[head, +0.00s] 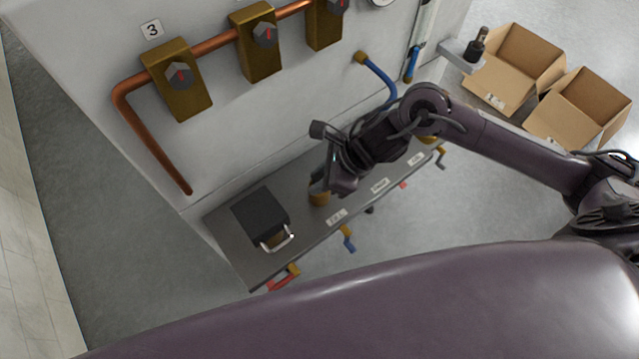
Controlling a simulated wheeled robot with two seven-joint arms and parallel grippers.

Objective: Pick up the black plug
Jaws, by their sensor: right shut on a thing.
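My right gripper (322,183) reaches in from the right and points down at the bench along the machine. It is shut at a short brass-coloured fitting (319,198) on the bench top. The black plug is hidden or merges with the dark fingers there, so I cannot make out its outline or whether it is clear of the fitting. A dark, knobbed cylinder (478,45) stands upright on a small grey bracket at the upper right, well apart from the gripper. My left gripper is not in view.
A black block with a pale handle (262,214) lies on the grey bench (232,244), left of the gripper. Coloured valve handles (347,240) stick out along its front edge. Copper pipe (150,150) and brass valves (178,80) are on the wall. Open cardboard boxes (515,60) stand right.

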